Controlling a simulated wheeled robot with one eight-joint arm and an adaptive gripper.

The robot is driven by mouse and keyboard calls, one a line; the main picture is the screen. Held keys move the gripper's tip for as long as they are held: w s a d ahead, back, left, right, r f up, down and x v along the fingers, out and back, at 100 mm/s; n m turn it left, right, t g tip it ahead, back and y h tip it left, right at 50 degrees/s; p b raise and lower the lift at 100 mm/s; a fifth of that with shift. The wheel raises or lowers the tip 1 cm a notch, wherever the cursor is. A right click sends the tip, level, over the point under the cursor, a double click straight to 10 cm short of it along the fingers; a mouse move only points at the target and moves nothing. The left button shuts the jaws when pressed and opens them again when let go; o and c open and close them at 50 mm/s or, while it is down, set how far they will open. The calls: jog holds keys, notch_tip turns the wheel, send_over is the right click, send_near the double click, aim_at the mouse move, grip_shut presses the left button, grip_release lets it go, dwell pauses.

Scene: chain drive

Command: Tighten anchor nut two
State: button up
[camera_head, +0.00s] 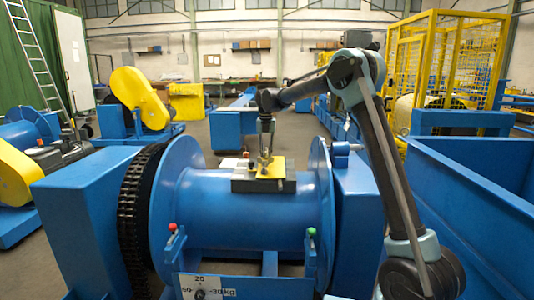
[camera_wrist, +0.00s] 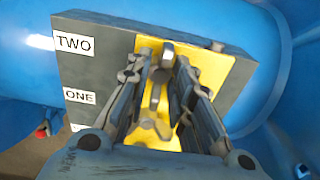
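The anchor block is dark grey (camera_wrist: 105,65) with a yellow plate (camera_wrist: 215,70) on top, and it sits on the blue drum. In the wrist view labels TWO (camera_wrist: 73,43) and ONE (camera_wrist: 80,96) are on its left part. A metal nut (camera_wrist: 162,52) lies level with TWO, and another metal nut (camera_wrist: 155,96) lies level with ONE. My gripper (camera_wrist: 163,68) points down at the plate with its fingers apart, one on each side of the row of nuts. The fingertips are close to the nut at TWO; I cannot tell whether they touch it. It also shows in the head view (camera_head: 265,160).
The blue drum (camera_head: 225,215) has wide flanges and a black chain (camera_head: 135,210) at its left. A red knob (camera_head: 172,227) and a green knob (camera_head: 311,231) stand in front. A blue bin (camera_head: 480,190) is at the right, and a yellow cage (camera_head: 440,60) stands behind.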

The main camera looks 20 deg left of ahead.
grip_shut()
